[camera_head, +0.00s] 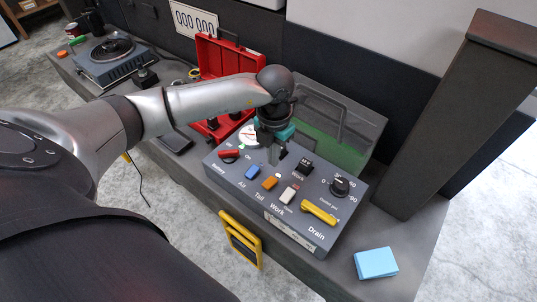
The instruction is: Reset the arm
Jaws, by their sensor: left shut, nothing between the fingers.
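My left arm comes in from the left and reaches over the workbench. My left gripper (275,155) points down above the back left part of a grey control box (245,190). Its fingers look shut and hold nothing. They are close to the panel, but I cannot tell whether they touch it. The box carries a red handle (229,154), a blue switch (252,173), an orange switch (270,183), a white switch (288,195), a yellow handle (319,212) and a black dial (340,187). My right gripper is not in view.
An open red case (222,58) stands behind the arm. A clear green-tinted panel (335,120) stands behind the box. A blue block (376,263) lies at the bench's front right, and a dark post (440,120) rises at the right. A turntable-like device (108,58) sits far left.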

